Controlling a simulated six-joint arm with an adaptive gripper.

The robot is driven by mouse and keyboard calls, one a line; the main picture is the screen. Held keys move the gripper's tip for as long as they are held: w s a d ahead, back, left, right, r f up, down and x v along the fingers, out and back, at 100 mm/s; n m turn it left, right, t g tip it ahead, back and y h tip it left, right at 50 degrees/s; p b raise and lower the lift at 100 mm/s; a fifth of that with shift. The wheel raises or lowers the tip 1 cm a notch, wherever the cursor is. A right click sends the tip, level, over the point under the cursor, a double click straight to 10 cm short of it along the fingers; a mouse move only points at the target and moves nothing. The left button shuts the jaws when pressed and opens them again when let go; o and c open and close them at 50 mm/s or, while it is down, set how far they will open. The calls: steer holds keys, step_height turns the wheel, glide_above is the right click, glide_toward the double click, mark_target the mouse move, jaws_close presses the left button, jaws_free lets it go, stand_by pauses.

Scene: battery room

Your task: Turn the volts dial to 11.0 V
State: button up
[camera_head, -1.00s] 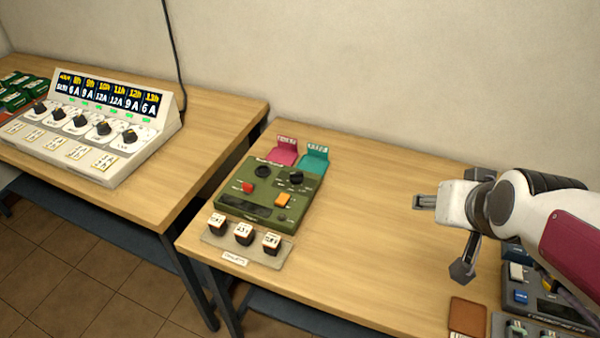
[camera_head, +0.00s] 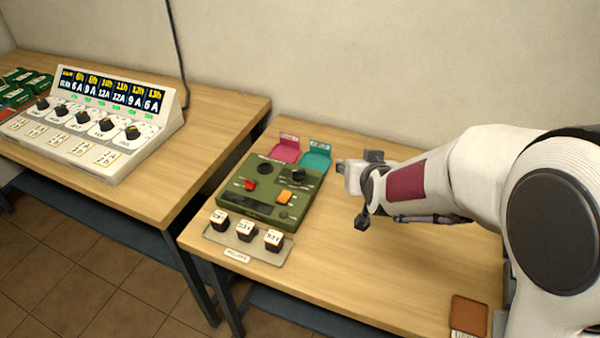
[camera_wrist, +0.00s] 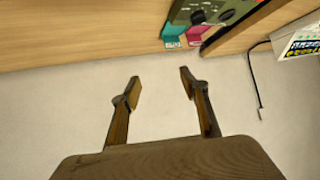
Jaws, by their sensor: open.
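A green box (camera_head: 258,207) on the right table carries a black knob (camera_head: 298,175), a dark round part (camera_head: 264,168), a red part and an orange switch. The knob looks like the dial, but its lettering is too small to read. In the wrist view the box (camera_wrist: 232,10) and its knob (camera_wrist: 198,17) show upside down at the top edge. My gripper (camera_head: 352,183) is open and empty, right of the box and apart from the knob. Its two fingers (camera_wrist: 160,77) are spread before the pale wall.
Pink (camera_head: 287,151) and teal (camera_head: 317,160) trays adjoin the box's back. Several black-and-white blocks sit on a plate (camera_head: 217,238) in front. A white console (camera_head: 160,137) with several knobs stands on the left table. Bare table (camera_head: 360,270) lies to the right.

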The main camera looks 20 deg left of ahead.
steer(key=n+t+y, duration=0.1)
steer(key=y, duration=0.1)
glide_toward(299, 171)
steer(key=shift+w+d+r, duration=0.15)
steer(key=shift+d+r, duration=0.05)
steer(key=shift+a+f+n+t, duration=0.3)
steer(key=shift+a+f+t, duration=0.1)
steer(key=shift+a+f, duration=0.1)
steer(key=shift+x, duration=3.75)
steer(key=shift+f, duration=0.1)
steer(key=shift+c, duration=0.5)
steer(key=c, duration=1)
